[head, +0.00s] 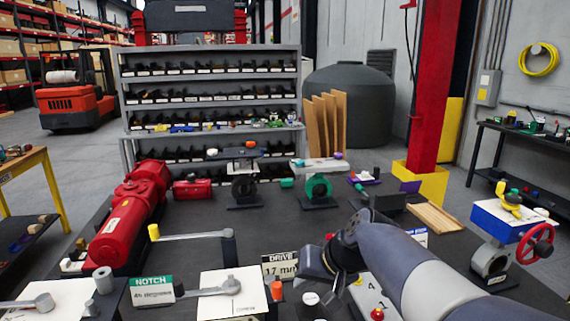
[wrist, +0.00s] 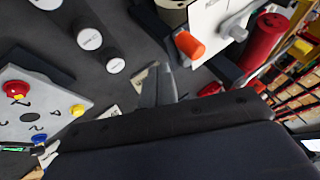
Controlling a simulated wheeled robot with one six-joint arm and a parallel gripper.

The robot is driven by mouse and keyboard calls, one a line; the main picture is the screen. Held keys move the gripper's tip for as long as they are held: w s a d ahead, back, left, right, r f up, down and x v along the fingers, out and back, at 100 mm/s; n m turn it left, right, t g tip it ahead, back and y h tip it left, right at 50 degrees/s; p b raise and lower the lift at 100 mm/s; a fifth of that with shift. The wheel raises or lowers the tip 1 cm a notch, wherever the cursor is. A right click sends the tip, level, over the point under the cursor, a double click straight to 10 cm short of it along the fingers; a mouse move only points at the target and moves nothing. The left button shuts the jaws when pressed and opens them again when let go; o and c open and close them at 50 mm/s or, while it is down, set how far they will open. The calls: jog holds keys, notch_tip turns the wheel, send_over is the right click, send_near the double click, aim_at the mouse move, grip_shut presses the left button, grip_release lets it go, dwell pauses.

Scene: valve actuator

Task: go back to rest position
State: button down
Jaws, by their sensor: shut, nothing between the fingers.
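My arm reaches in from the lower right of the head view. My gripper (head: 334,293) hangs low over the dark table (head: 270,215), near the DRIVE sign (head: 280,266). In the wrist view my gripper (wrist: 158,84) shows its grey fingers together, with nothing between them. The fingertips look apart from the things around them, though the height above the table is hard to tell. My wrist and forearm hide part of the table's right side.
A red actuator (head: 128,215) lies at the left. A lever plate (head: 232,293) with an orange knob (wrist: 189,45) stands close by. A panel with coloured buttons (wrist: 37,106) is beside the gripper. A valve with a red handwheel (head: 535,244) stands at the right.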

jog(key=w+d+n+g+y+p, duration=0.1)
jog(key=w+d+n+g, duration=0.2)
jog(key=w+d+n, duration=0.2)
jog(key=shift+w+d+r+n+y+p, duration=0.3)
jog(key=shift+w+r+p, duration=0.05)
jog(key=shift+w+r, duration=0.1)
dwell(0.4)
jog(key=shift+s+r, duration=0.1)
